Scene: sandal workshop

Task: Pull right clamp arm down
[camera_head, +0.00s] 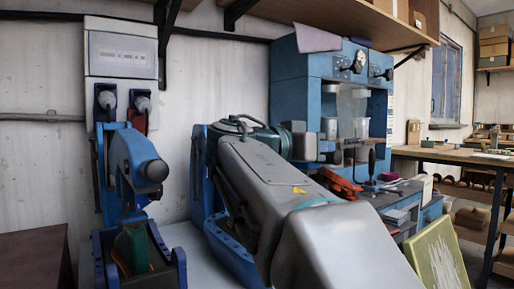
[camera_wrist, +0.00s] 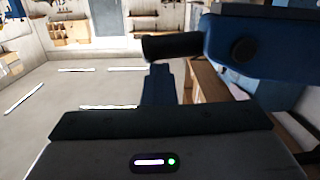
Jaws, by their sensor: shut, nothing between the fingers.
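The right clamp arm (camera_wrist: 265,48) is a blue beam across the upper right of the wrist view, with a dark round handle (camera_wrist: 172,46) reaching left. My gripper (camera_wrist: 160,122) shows as a dark body along the bottom of that view, below the handle. It is shut and empty; its fingertips are not clearly seen, and I cannot tell whether it touches the clamp. In the head view, my grey arm hides most of the right clamp station (camera_head: 232,258); its blue side parts show. The left clamp arm (camera_head: 125,155) is blue with a grey rounded end, above a green block (camera_head: 131,245).
A blue press machine (camera_head: 298,90) stands behind at the right, beside a bench with tools (camera_head: 385,190). A wooden shelf (camera_head: 350,22) hangs above. A brown surface (camera_head: 35,258) is at lower left. Open floor (camera_wrist: 50,105) shows at left in the wrist view.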

